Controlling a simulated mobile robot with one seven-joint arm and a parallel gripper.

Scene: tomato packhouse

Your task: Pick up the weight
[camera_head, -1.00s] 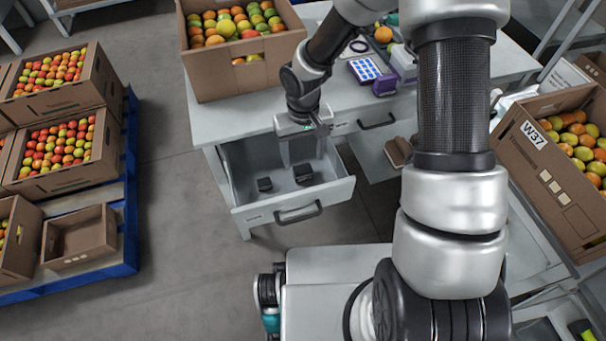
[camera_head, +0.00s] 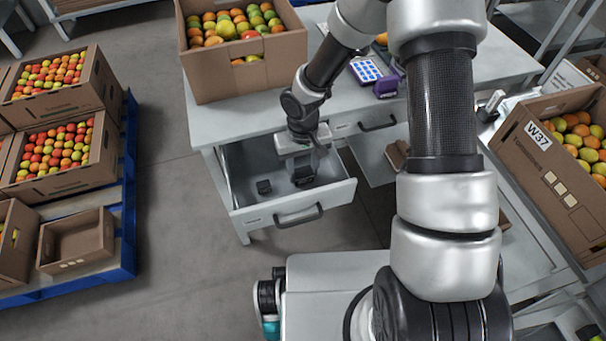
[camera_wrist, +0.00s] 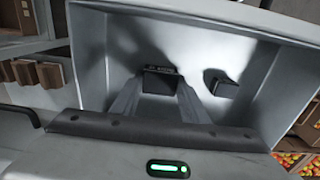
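Two small dark blocks, which look like weights, are in the open grey drawer (camera_head: 335,195). The nearer-to-gripper weight (camera_wrist: 160,83) is between my fingertips in the wrist view; in the head view it shows partly under my gripper (camera_head: 302,172). The other weight (camera_head: 264,186) sits to its left in the head view, and on the right in the wrist view (camera_wrist: 222,84). My gripper (camera_wrist: 160,90) is open and points down into the drawer, one finger on each side of the weight. Whether the fingers touch it, I cannot tell.
The drawer walls (camera_wrist: 85,45) stand close around my gripper. A cardboard box of tomatoes (camera_head: 238,78) stands on the table above. A blue-and-white keypad (camera_head: 366,70) and a purple device (camera_head: 388,87) lie on the tabletop. A box marked W37 (camera_head: 548,165) stands at right.

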